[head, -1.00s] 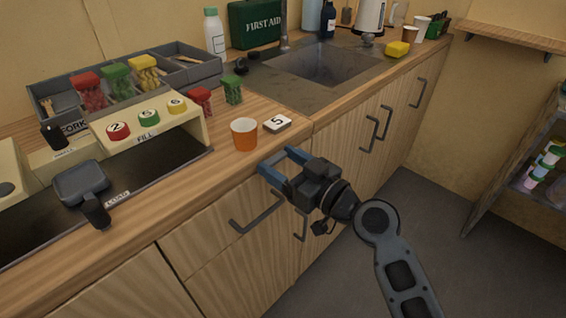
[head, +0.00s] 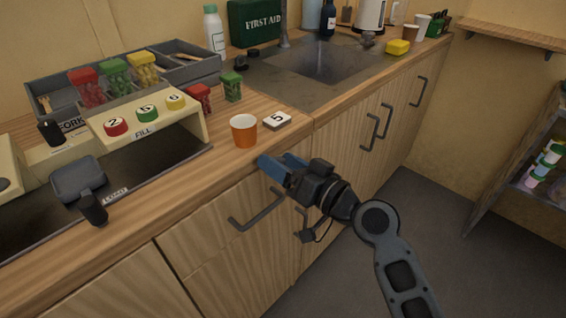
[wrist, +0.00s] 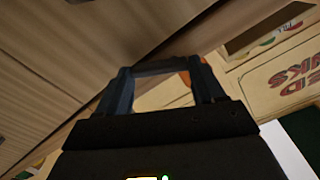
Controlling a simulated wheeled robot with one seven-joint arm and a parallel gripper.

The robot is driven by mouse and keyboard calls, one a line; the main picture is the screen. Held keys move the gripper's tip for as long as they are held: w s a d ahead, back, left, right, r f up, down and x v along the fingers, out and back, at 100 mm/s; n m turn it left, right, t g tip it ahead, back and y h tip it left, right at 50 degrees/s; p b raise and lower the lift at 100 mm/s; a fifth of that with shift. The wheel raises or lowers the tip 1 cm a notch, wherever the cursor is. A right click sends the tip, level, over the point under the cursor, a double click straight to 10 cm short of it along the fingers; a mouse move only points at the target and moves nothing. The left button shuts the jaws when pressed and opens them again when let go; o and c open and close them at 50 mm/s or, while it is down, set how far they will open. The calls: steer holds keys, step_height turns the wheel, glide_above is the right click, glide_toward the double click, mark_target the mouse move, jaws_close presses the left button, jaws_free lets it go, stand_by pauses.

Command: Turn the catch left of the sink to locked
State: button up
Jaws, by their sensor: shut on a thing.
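My gripper (head: 279,167) is at the front edge of the counter, just below the orange cup and left of the sink (head: 320,62). Its blue fingers are rolled and set apart, pressed against the cupboard front. In the wrist view, a grey bar, seemingly the catch (wrist: 160,68), spans between the fingertips (wrist: 160,78). In the head view the fingers hide the catch, and I cannot read whether it stands at locked.
A drawer handle (head: 257,211) juts out below left. Cupboard handles (head: 369,134) lie to the right. The floor at right is clear.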

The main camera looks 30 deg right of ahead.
steer(key=m, duration=0.4)
steer(key=m+p, duration=0.1)
steer(key=m, duration=0.1)
steer(key=shift+s+a+f, duration=0.1)
steer(key=shift+a+f, duration=0.15)
steer(key=shift+f, duration=0.1)
steer(key=m, duration=0.2)
steer(key=m+p, duration=0.1)
steer(key=m, duration=0.1)
steer(key=m+p, duration=0.1)
steer(key=m, duration=0.1)
steer(key=shift+s+a+f, duration=0.15)
steer(key=shift+a+f, duration=0.15)
steer(key=shift+a, duration=0.05)
steer(key=shift+m, duration=0.3)
steer(key=o, duration=1)
steer(key=shift+o, duration=0.2)
steer(key=b+v, duration=0.1)
steer(key=v, duration=0.6)
steer(key=shift+s+b, duration=0.3)
steer(key=shift+s, duration=0.05)
